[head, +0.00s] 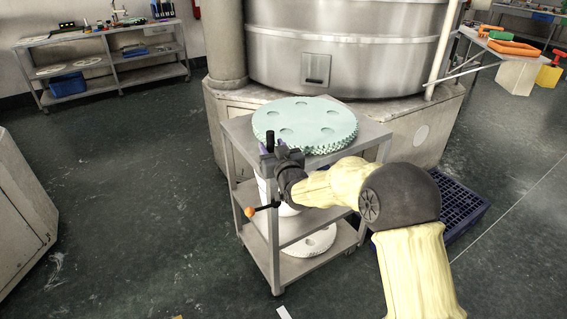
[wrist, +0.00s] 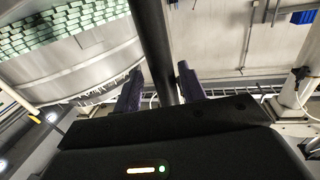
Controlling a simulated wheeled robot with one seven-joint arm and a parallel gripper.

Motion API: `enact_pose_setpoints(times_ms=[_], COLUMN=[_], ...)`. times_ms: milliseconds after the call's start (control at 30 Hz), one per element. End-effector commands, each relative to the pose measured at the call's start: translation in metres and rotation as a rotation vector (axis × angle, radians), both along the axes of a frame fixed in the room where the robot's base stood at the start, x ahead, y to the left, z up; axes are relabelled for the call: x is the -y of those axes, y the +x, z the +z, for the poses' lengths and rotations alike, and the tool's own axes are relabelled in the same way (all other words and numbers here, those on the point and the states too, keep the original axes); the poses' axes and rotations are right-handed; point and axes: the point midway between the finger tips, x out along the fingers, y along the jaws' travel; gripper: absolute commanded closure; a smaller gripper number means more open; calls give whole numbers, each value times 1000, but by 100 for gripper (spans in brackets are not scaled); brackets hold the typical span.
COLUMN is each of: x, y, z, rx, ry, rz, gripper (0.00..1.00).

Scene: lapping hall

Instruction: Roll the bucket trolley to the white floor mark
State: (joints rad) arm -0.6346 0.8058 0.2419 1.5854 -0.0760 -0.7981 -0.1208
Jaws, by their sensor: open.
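A grey metal trolley (head: 278,240) with shelves stands in the middle of the head view, before a big steel machine. Pale green toothed discs lie on its top. A white bucket-like thing (head: 262,190) shows inside, partly hidden by my gripper (head: 268,155). My gripper is at the trolley's near left side. In the wrist view its purple fingers (wrist: 157,92) are open, one on each side of a dark bar (wrist: 156,45), apparently not clamped on it. A small white strip (head: 284,312) lies on the floor at the bottom edge, mostly cut off; I cannot tell whether it is the mark.
The steel machine (head: 345,50) on its pale base stands close behind the trolley. A blue pallet (head: 455,210) lies to the right. A pale cabinet (head: 22,215) stands at the left edge. A shelf bench (head: 110,58) is at the back left. Floor between cabinet and trolley is clear.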

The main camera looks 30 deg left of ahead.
Motion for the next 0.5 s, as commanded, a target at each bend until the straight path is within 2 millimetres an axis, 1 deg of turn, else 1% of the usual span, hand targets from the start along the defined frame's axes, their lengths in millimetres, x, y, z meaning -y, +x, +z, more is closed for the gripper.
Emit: enact_pose_setpoints(times_ms=[167,500], x=[14,52], y=[-10,-42], z=[0,0], rx=[-1,0], ry=[-2,-1], rz=[-1,-3], gripper=[59,59])
